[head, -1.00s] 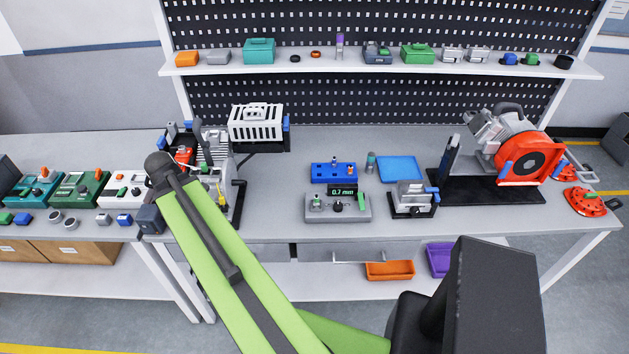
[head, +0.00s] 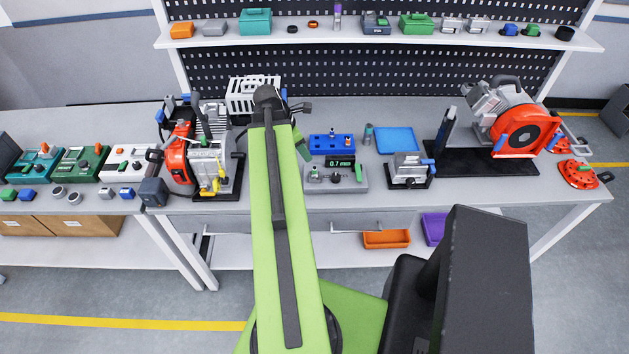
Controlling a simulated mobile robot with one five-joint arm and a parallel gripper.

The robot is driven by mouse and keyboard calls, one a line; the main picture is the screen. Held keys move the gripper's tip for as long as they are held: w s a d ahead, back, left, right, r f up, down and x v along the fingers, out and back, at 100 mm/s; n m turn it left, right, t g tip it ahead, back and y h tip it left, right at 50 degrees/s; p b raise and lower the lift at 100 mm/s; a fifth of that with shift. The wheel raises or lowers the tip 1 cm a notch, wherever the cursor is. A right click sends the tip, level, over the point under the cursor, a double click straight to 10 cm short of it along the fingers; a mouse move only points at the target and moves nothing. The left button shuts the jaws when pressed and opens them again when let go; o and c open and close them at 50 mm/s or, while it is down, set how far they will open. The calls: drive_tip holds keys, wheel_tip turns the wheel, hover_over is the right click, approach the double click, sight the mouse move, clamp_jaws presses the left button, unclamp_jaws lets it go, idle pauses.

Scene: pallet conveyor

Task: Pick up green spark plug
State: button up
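A small upright piece with green on it (head: 314,173) stands at the left of a grey gauge (head: 345,185) whose display reads 0.7. It may be the green spark plug, but it is too small to be sure. A flat green piece (head: 358,173) is at the gauge's right end. Behind the gauge, a blue block (head: 322,145) holds small upright plugs. My green arm stretches up over the bench just left of the gauge and block. My gripper's fingers cannot be made out; the far end of the arm hides behind its own links.
A blue tray (head: 396,141) and a small grey vise (head: 408,170) are right of the gauge, with a grey-green cylinder (head: 368,134) by the tray. A red-wheeled machine (head: 520,130) stands farther right. A red-and-grey engine (head: 205,150) is left of my arm.

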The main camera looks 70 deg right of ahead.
sight(315, 167)
drive_tip(key=b+x, duration=0.4)
drive_tip(key=x, duration=0.2)
drive_tip(key=shift+f, duration=0.25)
drive_tip(key=shift+d+f+b, duration=0.1)
drive_tip(key=shift+b, duration=0.2)
drive_tip(key=b+x, duration=0.4)
drive_tip(key=x, duration=0.1)
drive_tip(key=shift+w+f+b, duration=0.1)
drive_tip(key=shift+w+b, duration=0.05)
drive_tip(key=shift+b, duration=0.25)
drive_tip(key=shift+d, duration=0.1)
clamp_jaws()
